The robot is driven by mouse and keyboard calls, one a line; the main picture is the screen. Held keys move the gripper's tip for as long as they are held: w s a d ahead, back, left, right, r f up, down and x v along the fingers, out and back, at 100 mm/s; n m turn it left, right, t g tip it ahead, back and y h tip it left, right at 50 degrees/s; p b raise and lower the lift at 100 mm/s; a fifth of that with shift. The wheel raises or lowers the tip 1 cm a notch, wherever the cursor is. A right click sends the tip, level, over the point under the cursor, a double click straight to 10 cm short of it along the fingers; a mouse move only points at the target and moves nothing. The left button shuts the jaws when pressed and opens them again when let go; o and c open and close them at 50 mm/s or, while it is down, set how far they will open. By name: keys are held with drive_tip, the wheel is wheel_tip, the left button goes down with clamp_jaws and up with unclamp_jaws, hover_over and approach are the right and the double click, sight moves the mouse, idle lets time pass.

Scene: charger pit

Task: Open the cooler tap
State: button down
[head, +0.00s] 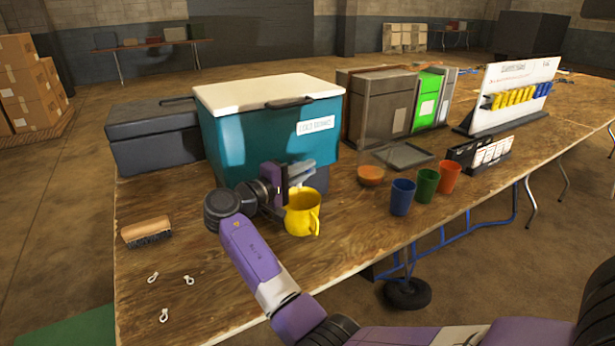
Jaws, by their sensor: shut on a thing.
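The teal cooler (255,138) with a white lid stands on the wooden table, with a label at the upper right of its front. My gripper (300,174) is at the lower front of the cooler, shut on what appears to be the tap. The tap itself is hidden behind the gripper, so its lever position cannot be told. A yellow mug (303,214) stands upright on the table just below my gripper, with its handle to the right.
A brush (146,232) and several small white clips (188,280) lie at left. Blue (402,198), green (427,186) and orange (449,177) cups stand at right. A dark case (152,140) is beside the cooler. The front left table is mostly clear.

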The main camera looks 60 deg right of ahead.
drive_tip(key=shift+w+a+m+g+y+b, duration=0.15)
drive_tip(key=shift+m+g+y+b, duration=0.2)
drive_tip(key=shift+g, duration=0.25)
drive_tip(key=c, duration=1.5)
unclamp_jaws()
drive_tip(key=shift+v, duration=3.85)
drive_tip(key=shift+f, duration=0.1)
